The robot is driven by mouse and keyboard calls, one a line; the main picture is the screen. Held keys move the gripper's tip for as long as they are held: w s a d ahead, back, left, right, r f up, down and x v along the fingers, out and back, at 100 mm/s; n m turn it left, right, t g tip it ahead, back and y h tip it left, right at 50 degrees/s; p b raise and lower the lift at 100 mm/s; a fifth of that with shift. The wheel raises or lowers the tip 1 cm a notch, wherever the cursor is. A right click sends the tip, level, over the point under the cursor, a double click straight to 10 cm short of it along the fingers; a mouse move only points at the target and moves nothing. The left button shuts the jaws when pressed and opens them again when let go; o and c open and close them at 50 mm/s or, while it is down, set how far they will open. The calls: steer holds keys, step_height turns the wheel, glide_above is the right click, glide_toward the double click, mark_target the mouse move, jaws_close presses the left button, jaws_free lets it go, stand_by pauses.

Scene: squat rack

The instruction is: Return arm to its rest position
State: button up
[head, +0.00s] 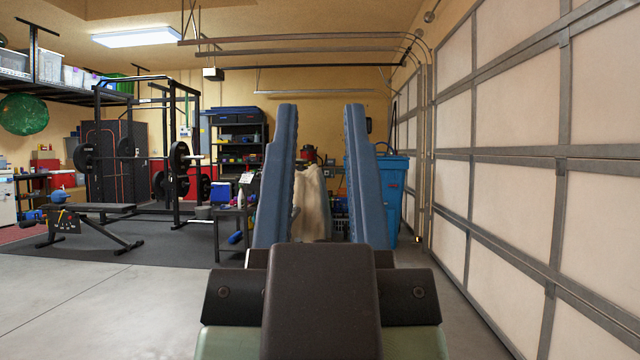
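My gripper (320,110) fills the lower middle of the head view, close to the camera and pointing away from it. Its two long blue fingers stand well apart, with nothing held between them. Its dark body (320,300) is below the fingers. A tan sack or cloth (311,200) shows through the gap, farther back in the garage. The gripper hides part of the floor and back wall.
A squat rack (173,150) with a barbell stands left on a dark mat, with a bench (90,210) before it. A small side table (232,215) is nearer the middle. A blue bin (393,200) stands behind right. The garage door (510,200) lines the right. The left foreground floor is clear.

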step_height(320, 180, up, 45)
steer(key=p, duration=4.4)
steer(key=shift+p, duration=0.3)
